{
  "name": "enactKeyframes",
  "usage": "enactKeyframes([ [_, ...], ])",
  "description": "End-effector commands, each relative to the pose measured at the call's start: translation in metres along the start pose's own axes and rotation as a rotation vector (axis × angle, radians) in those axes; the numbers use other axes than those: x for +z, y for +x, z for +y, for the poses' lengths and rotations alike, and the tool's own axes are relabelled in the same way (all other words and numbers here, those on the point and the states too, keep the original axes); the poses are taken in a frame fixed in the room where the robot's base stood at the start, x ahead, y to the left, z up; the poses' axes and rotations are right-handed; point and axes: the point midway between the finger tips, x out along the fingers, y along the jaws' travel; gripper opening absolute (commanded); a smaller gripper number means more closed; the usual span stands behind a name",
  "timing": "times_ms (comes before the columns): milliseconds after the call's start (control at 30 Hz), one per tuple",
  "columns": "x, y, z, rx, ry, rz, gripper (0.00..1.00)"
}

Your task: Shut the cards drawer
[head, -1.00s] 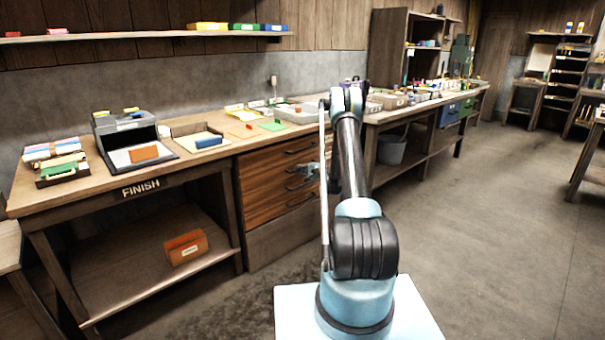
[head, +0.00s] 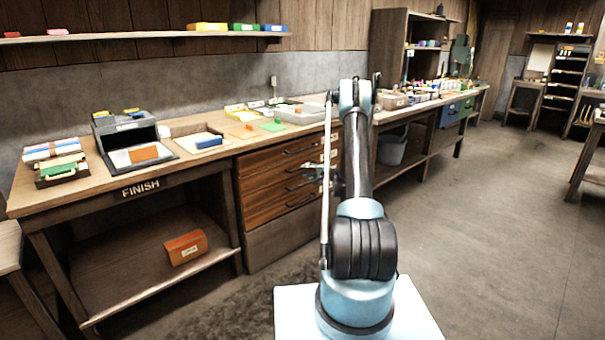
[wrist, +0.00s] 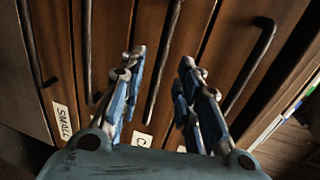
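A wooden drawer unit (head: 265,190) stands under the bench, its stacked fronts carrying dark bar handles. Its fronts look about flush in the head view; I cannot tell whether any drawer stands slightly out. In the wrist view the fronts appear turned on their side. A label starting with "C" (wrist: 142,141) shows there, its rest hidden behind my gripper; another label reads "SMALL" (wrist: 62,118). My gripper (wrist: 162,58) is open and empty, its two fingers apart in front of a bar handle (wrist: 163,65). Contact cannot be told. My gripper (head: 311,172) is partly hidden by my arm in the head view.
The workbench top (head: 225,148) above holds trays and coloured cards. An orange box (head: 186,248) lies on the lower shelf beneath the FINISH sign (head: 141,187). A grey bin (head: 391,150) stands under the bench to the right. The floor at right is clear.

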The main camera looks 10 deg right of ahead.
Motion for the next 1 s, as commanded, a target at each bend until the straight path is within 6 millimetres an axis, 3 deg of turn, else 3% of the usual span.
enactKeyframes([
  [133, -0.001, -0.027, 0.0, 0.001, 0.001, 0.002, 0.31],
  [333, -0.001, -0.048, 0.001, 0.001, 0.0, 0.0, 0.31],
  [800, 0.0, -0.053, 0.0, 0.002, -0.001, 0.0, 0.31],
  [1000, 0.011, -0.058, -0.021, 0.033, -0.032, -0.017, 0.31],
])
